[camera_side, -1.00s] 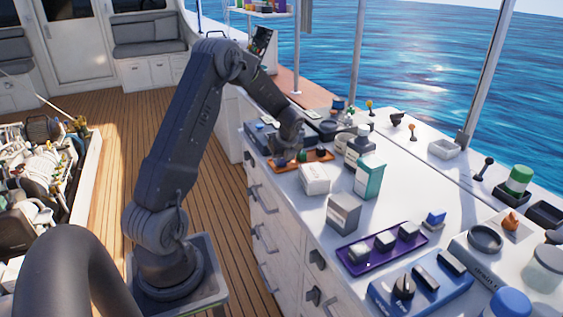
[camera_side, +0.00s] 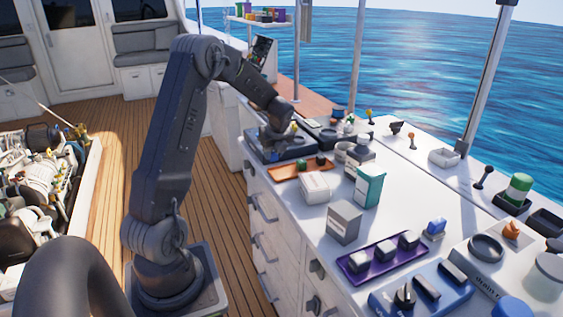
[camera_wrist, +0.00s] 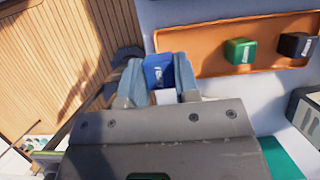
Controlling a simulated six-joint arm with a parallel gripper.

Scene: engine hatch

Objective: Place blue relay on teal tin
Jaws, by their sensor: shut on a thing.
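The blue relay (camera_wrist: 158,72), a small blue block with a white marking, sits between the fingers of my gripper (camera_wrist: 157,82) in the wrist view. My gripper is shut on it. In the side view my gripper (camera_side: 277,138) is at the far left end of the counter, by the dark blue tray and beyond the orange tray; the relay is hard to make out there. A teal-and-white upright box (camera_side: 369,186), the clearest teal thing and perhaps the teal tin, stands nearer the camera, apart from my gripper. A teal surface (camera_wrist: 283,158) shows at the wrist view's lower right.
The orange tray (camera_side: 284,174) holds a green block (camera_wrist: 239,51) and a black block (camera_wrist: 296,45). A white box (camera_side: 316,187), a grey-white box (camera_side: 343,222) and a purple tray (camera_side: 356,274) with several blocks line the counter's near edge. Bare counter lies right of the teal-and-white box.

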